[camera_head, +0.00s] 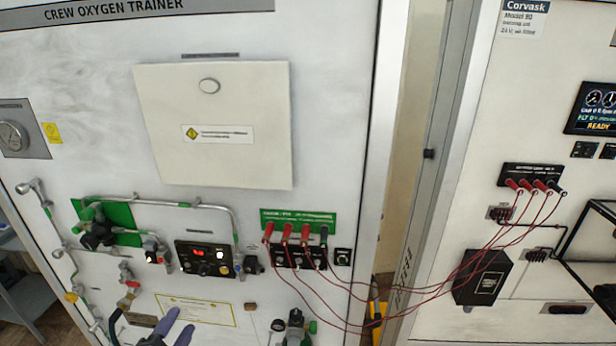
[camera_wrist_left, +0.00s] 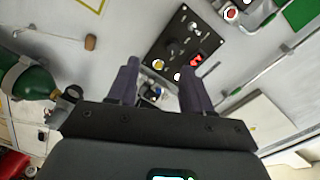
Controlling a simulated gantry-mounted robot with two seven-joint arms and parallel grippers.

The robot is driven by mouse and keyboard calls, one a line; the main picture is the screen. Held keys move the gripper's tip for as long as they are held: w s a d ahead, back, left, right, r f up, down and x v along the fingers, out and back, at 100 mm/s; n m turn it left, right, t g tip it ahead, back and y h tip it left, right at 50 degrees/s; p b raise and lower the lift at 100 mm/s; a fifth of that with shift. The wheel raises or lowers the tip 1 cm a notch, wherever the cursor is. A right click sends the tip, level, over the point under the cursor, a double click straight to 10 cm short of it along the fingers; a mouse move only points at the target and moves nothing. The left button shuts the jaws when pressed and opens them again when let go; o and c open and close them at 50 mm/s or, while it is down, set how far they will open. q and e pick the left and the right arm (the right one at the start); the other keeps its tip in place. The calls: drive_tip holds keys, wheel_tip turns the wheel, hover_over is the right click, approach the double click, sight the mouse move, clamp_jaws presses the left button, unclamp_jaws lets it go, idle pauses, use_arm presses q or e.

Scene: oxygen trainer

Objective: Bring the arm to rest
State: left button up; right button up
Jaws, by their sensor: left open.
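My left gripper (camera_head: 172,330) shows at the bottom edge of the head view, in front of the lower part of the crew oxygen trainer panel (camera_head: 320,60). Its two purple-grey fingers are apart and nothing shows between them. In the left wrist view the open fingers (camera_wrist_left: 159,85) point toward the black control box (camera_wrist_left: 183,45) with its red display. The same control box (camera_head: 207,259) is above and right of the gripper in the head view. I cannot tell whether the fingers touch anything. My right gripper is not in view.
Red cables (camera_head: 330,300) hang from the jacks under the green label across the gap to the right cabinet (camera_head: 560,60). A green cylinder (camera_wrist_left: 28,80) is at the left of the wrist view. Pipes and valves (camera_head: 100,225) stick out from the panel.

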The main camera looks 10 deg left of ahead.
use_arm(q)
drive_tip(key=s+d+f+n+g+h, duration=0.1)
drive_tip(key=s+d+f+n+g, duration=0.45)
drive_tip(key=s+d+f, duration=0.65)
drive_tip(key=s+d+f+n+g+h, duration=0.1)
drive_tip(key=s+d+f+n+g, duration=0.1)
drive_tip(key=s+g, duration=0.3)
drive_tip(key=s+d+f+n+g, duration=0.2)
drive_tip(key=s+g, duration=0.1)
drive_tip(key=s, duration=0.3)
wheel_tip(320, 180, up, 18)
drive_tip(key=p, duration=1.9)
drive_tip(key=shift+r, duration=0.25)
drive_tip(key=shift+a, duration=0.1)
